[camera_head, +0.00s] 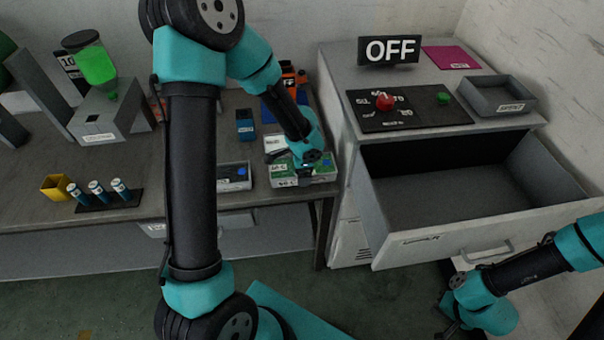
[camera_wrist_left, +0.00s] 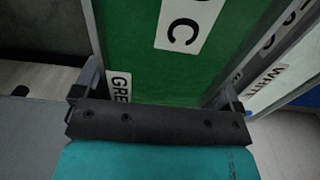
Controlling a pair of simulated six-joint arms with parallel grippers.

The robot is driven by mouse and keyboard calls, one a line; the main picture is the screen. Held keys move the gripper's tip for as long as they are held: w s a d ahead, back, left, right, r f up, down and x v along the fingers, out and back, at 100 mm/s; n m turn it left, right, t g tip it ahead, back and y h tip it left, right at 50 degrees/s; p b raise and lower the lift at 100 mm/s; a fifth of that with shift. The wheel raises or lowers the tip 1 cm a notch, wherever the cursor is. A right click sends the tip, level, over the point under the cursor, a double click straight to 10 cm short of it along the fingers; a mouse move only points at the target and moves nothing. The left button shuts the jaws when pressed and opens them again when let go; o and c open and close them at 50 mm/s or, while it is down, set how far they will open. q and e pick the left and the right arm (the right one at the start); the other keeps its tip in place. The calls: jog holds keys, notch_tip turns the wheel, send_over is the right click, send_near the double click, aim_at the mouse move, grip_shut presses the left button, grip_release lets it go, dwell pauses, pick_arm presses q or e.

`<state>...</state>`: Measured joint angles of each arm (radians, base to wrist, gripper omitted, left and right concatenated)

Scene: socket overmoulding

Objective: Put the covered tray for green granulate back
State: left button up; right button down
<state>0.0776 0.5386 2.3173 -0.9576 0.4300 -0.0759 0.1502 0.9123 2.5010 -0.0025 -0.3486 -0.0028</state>
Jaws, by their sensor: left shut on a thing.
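The covered tray for green granulate (camera_head: 322,172) is a pale grey tray with a green top and white labels. It is at the front right corner of the workbench in the head view. My left gripper (camera_head: 304,172) points down at it and is shut on it. In the left wrist view the jaws (camera_wrist_left: 160,90) straddle the green lid (camera_wrist_left: 135,55), which bears labels ending in "C" and starting with "GRE". My right gripper (camera_head: 450,312) is below the drawer handle at the lower right, holding nothing that I can see; its finger opening is unclear.
A tray labelled "WHITE" (camera_wrist_left: 270,88) lies close beside the green one. Another grey tray (camera_head: 234,183) is to its left. The oven-like cabinet (camera_head: 345,75) stands right of the bench, its large drawer (camera_head: 440,235) open and empty. A tube rack (camera_head: 105,203) is at the left.

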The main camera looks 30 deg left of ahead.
pick_arm(q)
jog(key=shift+f, duration=1.25)
jog(key=shift+f, duration=0.1)
jog(key=o, duration=1.1)
jog(key=shift+c, duration=0.2)
notch_tip(320, 180, up, 12)
jog(key=shift+r, duration=0.1)
